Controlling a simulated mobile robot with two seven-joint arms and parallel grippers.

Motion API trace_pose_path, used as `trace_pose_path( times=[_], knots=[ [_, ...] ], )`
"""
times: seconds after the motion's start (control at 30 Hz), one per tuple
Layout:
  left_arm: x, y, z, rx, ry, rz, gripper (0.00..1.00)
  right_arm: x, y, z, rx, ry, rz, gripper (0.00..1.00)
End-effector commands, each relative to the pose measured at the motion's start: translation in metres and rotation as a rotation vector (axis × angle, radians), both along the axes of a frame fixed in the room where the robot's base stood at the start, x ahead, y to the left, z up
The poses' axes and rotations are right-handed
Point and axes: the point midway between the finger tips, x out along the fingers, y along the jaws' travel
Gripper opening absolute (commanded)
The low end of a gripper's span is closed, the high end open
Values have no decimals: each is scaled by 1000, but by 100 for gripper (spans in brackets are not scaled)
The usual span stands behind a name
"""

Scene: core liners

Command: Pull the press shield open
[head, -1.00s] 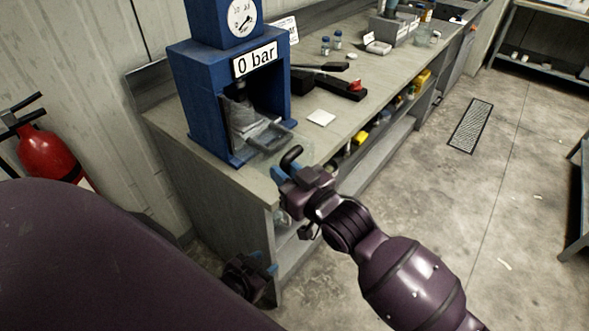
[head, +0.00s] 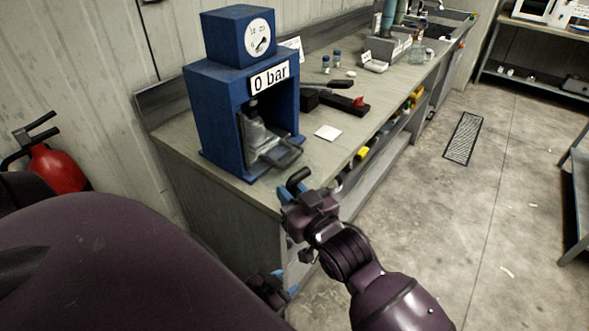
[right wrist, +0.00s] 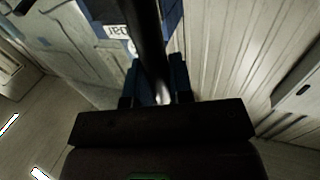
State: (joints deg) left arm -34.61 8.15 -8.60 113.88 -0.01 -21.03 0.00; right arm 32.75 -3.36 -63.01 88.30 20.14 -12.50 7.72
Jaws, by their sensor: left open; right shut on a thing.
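The blue press (head: 206,120) stands on the near end of the bench, its front opening facing right and toward me. A grey metal piece (head: 284,156) sticks out of the opening. My right gripper (head: 291,190) is just off the bench edge, in front of the press. It is shut on a black handle (head: 299,175), a dark bar (right wrist: 149,40) between the blue fingers in the right wrist view. The clear shield panel is hard to make out, so its angle cannot be told. My left gripper (head: 280,284) is open and empty, low beside the bench end.
The grey bench (head: 225,190) runs away to the upper right. A red fire extinguisher (head: 58,170) is at left.

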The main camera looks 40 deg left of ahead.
Motion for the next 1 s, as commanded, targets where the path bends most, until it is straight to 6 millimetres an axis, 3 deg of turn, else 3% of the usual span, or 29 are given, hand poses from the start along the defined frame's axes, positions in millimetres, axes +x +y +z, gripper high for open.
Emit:
trace_pose_path(
  times=[0.4, 0.43, 0.57, 1.0],
  knots=[
    [0, 0, 0, 0, 0, 0, 43, 0, 1, 1, 2, -1, 0, 0],
    [0, 0, 0, 0, 0, 0, 43, 0, 1, 1, 2, -1, 0, 24],
    [0, 0, 0, 0, 0, 0, 43, 0, 1, 1, 2, -1, 0, 44],
    [1, 0, 0, 0, -1, 0, 43, -2, -8, 0, 1, 0, 0, 45]
  ],
)
